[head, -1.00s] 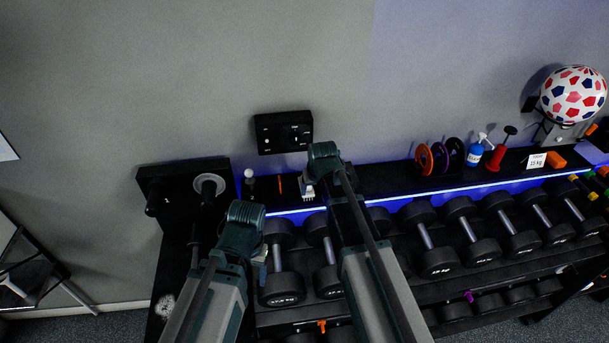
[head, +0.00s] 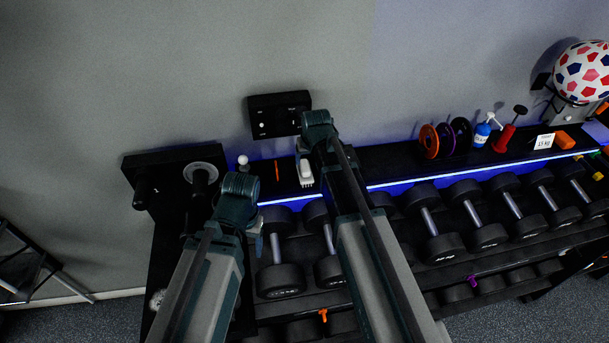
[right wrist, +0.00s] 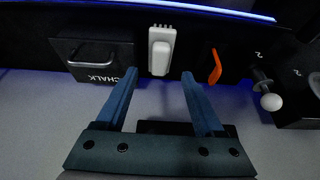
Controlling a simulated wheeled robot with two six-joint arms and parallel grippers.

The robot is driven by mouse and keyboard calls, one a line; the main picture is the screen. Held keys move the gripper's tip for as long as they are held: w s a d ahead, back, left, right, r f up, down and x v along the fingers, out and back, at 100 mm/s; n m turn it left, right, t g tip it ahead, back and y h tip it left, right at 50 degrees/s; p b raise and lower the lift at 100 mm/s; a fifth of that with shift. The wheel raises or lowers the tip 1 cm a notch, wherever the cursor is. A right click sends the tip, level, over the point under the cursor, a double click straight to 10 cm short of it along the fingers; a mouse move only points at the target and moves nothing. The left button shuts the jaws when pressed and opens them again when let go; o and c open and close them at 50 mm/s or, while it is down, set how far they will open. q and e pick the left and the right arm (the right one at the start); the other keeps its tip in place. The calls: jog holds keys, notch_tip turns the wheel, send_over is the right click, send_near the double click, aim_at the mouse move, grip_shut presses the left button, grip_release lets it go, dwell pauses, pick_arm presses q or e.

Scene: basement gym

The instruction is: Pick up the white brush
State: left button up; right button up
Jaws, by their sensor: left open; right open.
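The white brush (head: 306,172) lies on the black shelf, just left of my right arm in the head view. In the right wrist view the brush (right wrist: 161,50) lies straight ahead, its bristle end toward the blue light strip. My right gripper (right wrist: 159,75) is open and empty, with the brush in line with the gap between its fingertips; I cannot tell the height between them. In the head view its fingers are mostly hidden behind my arm. My left gripper (head: 256,238) is largely hidden by its arm, over the left dumbbells and away from the brush.
A box marked CHALK (right wrist: 98,56) and an orange object (right wrist: 215,67) flank the brush. A white-balled item (head: 243,161) stands further left. Dumbbells (head: 280,279) fill the rack below. The wall carries a black box (head: 279,114) behind the shelf.

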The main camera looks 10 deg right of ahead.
aim_at(305, 167)
jog(key=b+x, duration=0.4)
jog(key=x, duration=0.2)
jog(key=shift+w+f+b, duration=0.15)
jog(key=shift+w+b, duration=0.05)
jog(key=shift+b, duration=0.3)
jog(key=b+x, duration=0.4)
jog(key=x, duration=0.1)
jog(key=shift+w+b, duration=0.3)
jog(key=shift+w, duration=0.15)
jog(key=shift+c, duration=0.2)
jog(key=c, duration=1.1)
jog(key=shift+o, duration=0.2)
